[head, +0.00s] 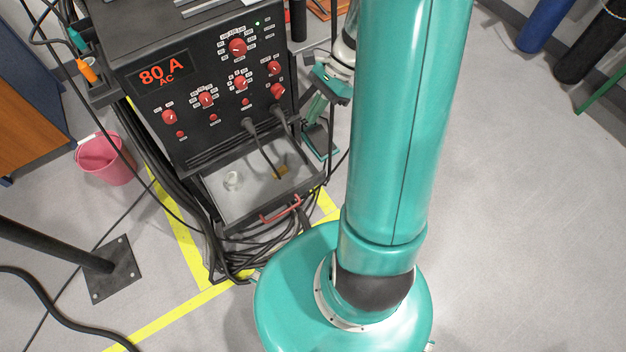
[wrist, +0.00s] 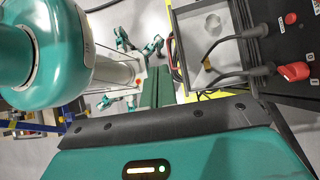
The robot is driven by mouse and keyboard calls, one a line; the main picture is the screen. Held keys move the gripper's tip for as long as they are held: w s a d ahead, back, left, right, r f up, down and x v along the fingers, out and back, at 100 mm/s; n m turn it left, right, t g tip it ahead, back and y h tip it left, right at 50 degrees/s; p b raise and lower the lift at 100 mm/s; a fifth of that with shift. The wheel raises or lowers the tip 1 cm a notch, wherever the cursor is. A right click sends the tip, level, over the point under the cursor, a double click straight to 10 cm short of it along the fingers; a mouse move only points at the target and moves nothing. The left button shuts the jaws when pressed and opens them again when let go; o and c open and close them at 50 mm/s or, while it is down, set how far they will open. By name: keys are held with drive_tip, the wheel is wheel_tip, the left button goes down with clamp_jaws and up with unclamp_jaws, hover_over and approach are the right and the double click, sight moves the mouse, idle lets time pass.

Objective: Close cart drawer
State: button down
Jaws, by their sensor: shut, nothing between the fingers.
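The cart drawer (head: 245,205) is pulled out below the black panel of the welding cart (head: 215,115). Its red handle (head: 281,209) is on the front edge. A pale round item and a small yellow-brown item lie inside, and cables hang over it. In the wrist view the gripper fingers (wrist: 157,73) are shut and empty, left of the open drawer (wrist: 185,58). I see no contact with the drawer.
Black cables (head: 238,262) lie bunched on the floor under the drawer. A pink bucket (head: 104,160) and a black post on a floor plate (head: 111,270) stand to the left. Gas cylinders (head: 545,25) stand at the far right. The floor at right is clear.

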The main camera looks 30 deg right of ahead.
drive_tip(key=s+d+f+m+t+y, duration=0.25)
drive_tip(key=f+m, duration=0.35)
drive_tip(key=f, duration=0.3)
drive_tip(key=s+d+f+m+t+y, duration=0.25)
drive_tip(key=f+m, duration=0.35)
drive_tip(key=f, duration=0.4)
drive_tip(key=s+d+f+m+t+y, duration=0.2)
drive_tip(key=s+d+f+m+t, duration=0.15)
drive_tip(key=f+m, duration=0.4)
drive_tip(key=m+t+h, duration=0.2)
drive_tip(key=m+t, duration=0.3)
drive_tip(key=m, duration=0.2)
approach(304, 186)
drive_tip(key=a, duration=0.4)
drive_tip(key=w, duration=0.3)
drive_tip(key=shift+a, duration=0.15)
drive_tip(key=shift+w, duration=0.5)
